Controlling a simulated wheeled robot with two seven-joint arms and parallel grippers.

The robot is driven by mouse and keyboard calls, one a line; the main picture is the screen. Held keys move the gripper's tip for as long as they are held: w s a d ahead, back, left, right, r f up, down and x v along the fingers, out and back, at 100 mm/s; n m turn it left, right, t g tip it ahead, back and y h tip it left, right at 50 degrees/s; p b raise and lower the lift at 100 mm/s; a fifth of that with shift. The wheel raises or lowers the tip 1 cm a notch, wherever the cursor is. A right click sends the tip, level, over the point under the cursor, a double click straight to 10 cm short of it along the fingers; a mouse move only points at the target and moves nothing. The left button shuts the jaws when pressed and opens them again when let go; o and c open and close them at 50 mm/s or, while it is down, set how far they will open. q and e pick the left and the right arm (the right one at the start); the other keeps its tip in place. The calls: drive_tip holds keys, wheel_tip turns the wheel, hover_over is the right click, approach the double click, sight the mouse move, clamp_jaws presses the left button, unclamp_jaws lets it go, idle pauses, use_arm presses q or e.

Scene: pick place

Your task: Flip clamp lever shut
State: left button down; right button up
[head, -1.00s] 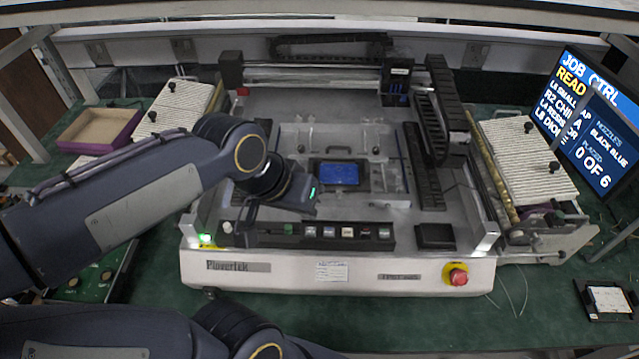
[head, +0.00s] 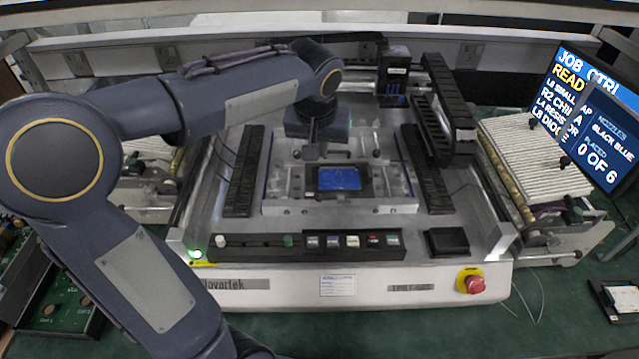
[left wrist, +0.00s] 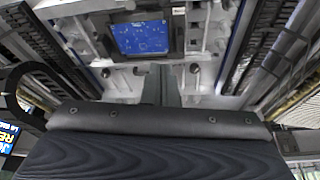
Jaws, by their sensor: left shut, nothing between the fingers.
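A blue circuit board (head: 340,178) sits in a dark holder in the middle of the machine's metal clamp fixture (head: 385,207). The board also shows at the top of the left wrist view (left wrist: 142,38). My left gripper (head: 311,150) is at the back edge of the fixture, behind the board, pointing down. Its shut, empty fingers (left wrist: 161,72) show in the left wrist view, close to the fixture's metal edge. I cannot make out the clamp lever for certain; my gripper and wrist hide part of the fixture's back. My right gripper is not in view.
A gantry head (head: 393,75) stands behind the fixture, with a black cable chain (head: 447,105) on the right. A button strip (head: 310,246) and red emergency stop (head: 470,283) are at the front. A ribbed feeder (head: 535,155) and screen (head: 590,115) stand right.

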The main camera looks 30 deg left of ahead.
sight(333, 199)
use_arm(q)
drive_tip(key=x, duration=1)
drive_tip(key=shift+s+f+p, duration=0.1)
drive_tip(key=shift+f+p, duration=0.05)
drive_tip(key=shift+p, duration=0.2)
drive_tip(key=s, duration=0.1)
drive_tip(key=s+d, duration=0.1)
drive_tip(key=s, duration=0.1)
drive_tip(key=shift+s+d+p, duration=0.1)
drive_tip(key=shift+s+p, duration=0.05)
drive_tip(key=shift+p, duration=0.15)
drive_tip(key=shift+s+f, duration=0.15)
drive_tip(key=shift+f, duration=0.05)
drive_tip(key=shift+d, duration=0.1)
